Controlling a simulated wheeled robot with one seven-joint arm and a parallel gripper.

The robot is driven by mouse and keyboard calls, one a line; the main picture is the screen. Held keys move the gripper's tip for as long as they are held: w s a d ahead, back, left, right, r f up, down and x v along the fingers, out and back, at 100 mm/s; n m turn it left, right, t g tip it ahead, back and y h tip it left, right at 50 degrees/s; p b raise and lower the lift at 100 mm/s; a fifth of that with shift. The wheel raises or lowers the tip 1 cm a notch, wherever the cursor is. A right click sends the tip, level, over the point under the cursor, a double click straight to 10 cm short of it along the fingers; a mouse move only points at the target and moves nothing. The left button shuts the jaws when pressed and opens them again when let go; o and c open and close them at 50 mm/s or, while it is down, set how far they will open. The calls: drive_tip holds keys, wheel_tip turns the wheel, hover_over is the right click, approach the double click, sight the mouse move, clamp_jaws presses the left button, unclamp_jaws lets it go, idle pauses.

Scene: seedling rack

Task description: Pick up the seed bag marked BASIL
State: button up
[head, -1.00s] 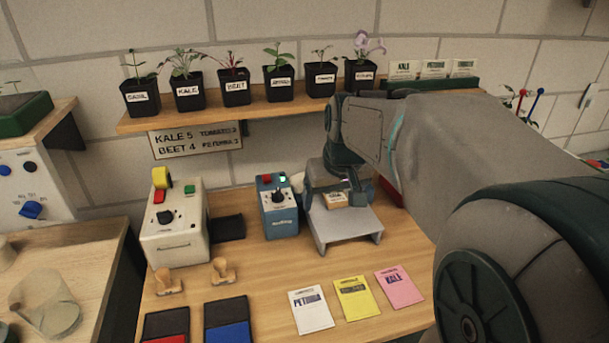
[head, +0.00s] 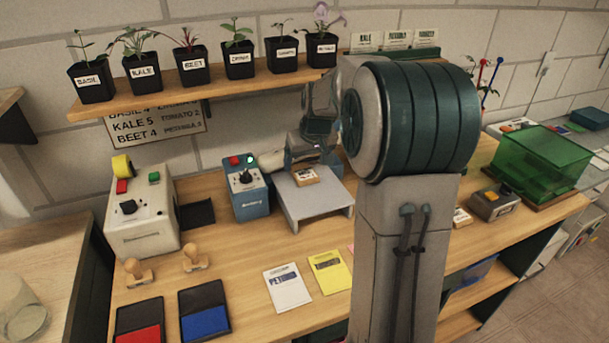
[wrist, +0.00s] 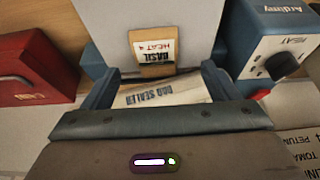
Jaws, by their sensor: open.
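The seed bag marked BASIL (wrist: 154,52) is a small kraft bag with a white label reading BASIL and HEAT 4. It lies on the grey stand (wrist: 182,15). In the head view the bag (head: 305,177) shows as a small tan block with a pale label on the same stand (head: 318,203). My gripper (wrist: 160,74) is open, its two blue-grey fingers apart on either side just short of the bag. Nothing is held between them. In the head view my arm partly hides the gripper.
A blue control box (head: 247,190) with a dial stands close left of the stand. A red box (wrist: 38,68) is near the gripper in the wrist view. A white machine (head: 141,215), ink pads and flat seed packets (head: 288,287) share the bench. A shelf of potted seedlings (head: 188,84) hangs above.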

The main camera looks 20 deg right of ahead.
sight(305, 173)
drive_tip(key=shift+d+p+x, duration=0.15)
drive_tip(key=shift+p+x, duration=0.1)
drive_tip(key=shift+x, duration=1.1)
drive_tip(key=shift+d+p+x, duration=0.15)
drive_tip(key=shift+p+x, duration=0.1)
drive_tip(key=shift+x, duration=1.1)
drive_tip(key=c, duration=1.1)
drive_tip(key=shift+r, duration=0.1)
drive_tip(key=shift+c, duration=0.2)
